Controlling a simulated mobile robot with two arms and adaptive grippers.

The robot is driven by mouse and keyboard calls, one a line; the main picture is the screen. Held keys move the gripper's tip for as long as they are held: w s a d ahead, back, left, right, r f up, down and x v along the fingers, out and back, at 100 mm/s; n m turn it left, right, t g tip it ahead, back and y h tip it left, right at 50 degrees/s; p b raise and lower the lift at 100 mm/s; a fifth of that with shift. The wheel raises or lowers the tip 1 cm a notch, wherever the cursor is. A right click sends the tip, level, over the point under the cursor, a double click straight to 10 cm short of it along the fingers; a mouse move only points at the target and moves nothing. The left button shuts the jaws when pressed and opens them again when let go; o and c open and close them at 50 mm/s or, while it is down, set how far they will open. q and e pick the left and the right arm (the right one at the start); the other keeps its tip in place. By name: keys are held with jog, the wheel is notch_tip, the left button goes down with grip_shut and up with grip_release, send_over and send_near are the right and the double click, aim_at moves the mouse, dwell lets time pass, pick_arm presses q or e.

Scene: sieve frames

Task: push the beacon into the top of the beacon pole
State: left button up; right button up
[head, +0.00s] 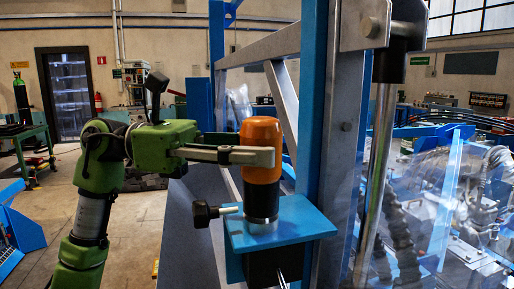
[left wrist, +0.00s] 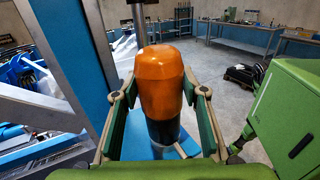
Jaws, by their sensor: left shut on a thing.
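The orange beacon (head: 261,134) stands upright with a rounded top; it also shows in the left wrist view (left wrist: 160,82). My left gripper (head: 255,156) is shut around its orange body, with one finger on each side in the left wrist view (left wrist: 165,92). Below the orange part is a dark cylindrical section (head: 262,200) and a metal collar (head: 262,223) at the blue bracket. I take this collar as the top of the beacon pole. The beacon is in line above it, and I cannot tell how deep it sits. My right gripper is not in view.
The blue bracket (head: 300,226) carries a black clamp knob (head: 204,214) on its left. A blue upright (head: 312,100) and a shiny rod (head: 376,170) stand close on the right. Clear panels and machinery lie beyond. Open floor (head: 140,215) lies to the left.

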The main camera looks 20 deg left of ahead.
pick_arm(q)
jog(key=shift+f, duration=0.35)
jog(key=o, duration=1.5)
jog(key=a, duration=0.4)
jog(key=s+a, duration=0.1)
jog(key=a, duration=0.7)
jog(key=shift+s, duration=0.3)
